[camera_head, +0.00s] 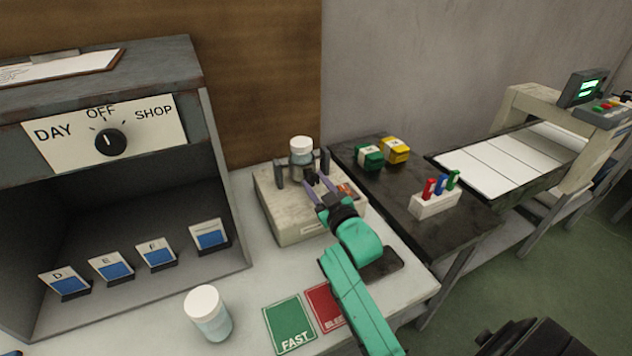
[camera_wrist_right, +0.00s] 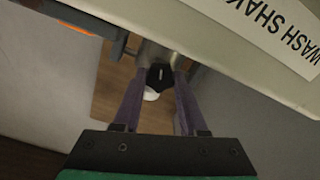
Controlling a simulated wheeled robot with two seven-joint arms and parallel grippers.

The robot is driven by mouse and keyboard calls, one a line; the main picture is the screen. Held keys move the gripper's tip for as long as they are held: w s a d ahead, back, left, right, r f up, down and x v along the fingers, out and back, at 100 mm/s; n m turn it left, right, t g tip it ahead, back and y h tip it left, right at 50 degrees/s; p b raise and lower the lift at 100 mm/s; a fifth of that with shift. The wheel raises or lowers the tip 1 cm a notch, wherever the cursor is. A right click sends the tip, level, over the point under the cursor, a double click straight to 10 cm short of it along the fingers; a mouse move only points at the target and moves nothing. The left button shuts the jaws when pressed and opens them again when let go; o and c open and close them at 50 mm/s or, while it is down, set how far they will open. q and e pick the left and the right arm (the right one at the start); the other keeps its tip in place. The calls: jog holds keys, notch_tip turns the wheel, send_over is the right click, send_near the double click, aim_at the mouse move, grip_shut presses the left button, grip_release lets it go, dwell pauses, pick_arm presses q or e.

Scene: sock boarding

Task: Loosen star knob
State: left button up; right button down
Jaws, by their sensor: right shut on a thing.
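A black star knob (camera_wrist_right: 160,76) sits between the purple fingers of my right gripper (camera_wrist_right: 157,95) in the right wrist view, and the fingers are shut on it. In the head view my right gripper (camera_head: 315,187) reaches the front of a beige wash shaker (camera_head: 290,222), where the knob is small and partly hidden by the fingers. A white-capped bottle (camera_head: 301,158) stands upright in the shaker's clamp, behind the gripper. My left gripper is not in view.
A second white-capped bottle (camera_head: 208,313) stands at the front of the bench. A green FAST card (camera_head: 289,325) and a red card (camera_head: 326,306) lie nearby. A dark side table (camera_head: 400,185) holds green and yellow blocks and a white rack (camera_head: 436,204). A grey cabinet (camera_head: 100,150) stands left.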

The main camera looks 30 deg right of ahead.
jog(key=n, duration=0.3)
jog(key=shift+n+p, duration=0.3)
jog(key=shift+n, duration=0.1)
jog(key=n, duration=0.3)
jog(key=shift+n, duration=0.3)
jog(key=n, duration=0.4)
jog(key=shift+n, duration=0.3)
jog(key=n, duration=0.4)
jog(key=shift+n+b, duration=0.3)
jog(key=shift+b, duration=0.1)
jog(key=n, duration=0.3)
jog(key=shift+n, duration=0.3)
jog(key=n, duration=0.3)
jog(key=shift+n, duration=0.3)
jog(key=n, duration=0.3)
jog(key=shift+r+p, duration=0.1)
jog(key=shift+p, duration=0.3)
jog(key=shift+n+p, duration=0.35)
jog(key=shift+n, duration=1.35)
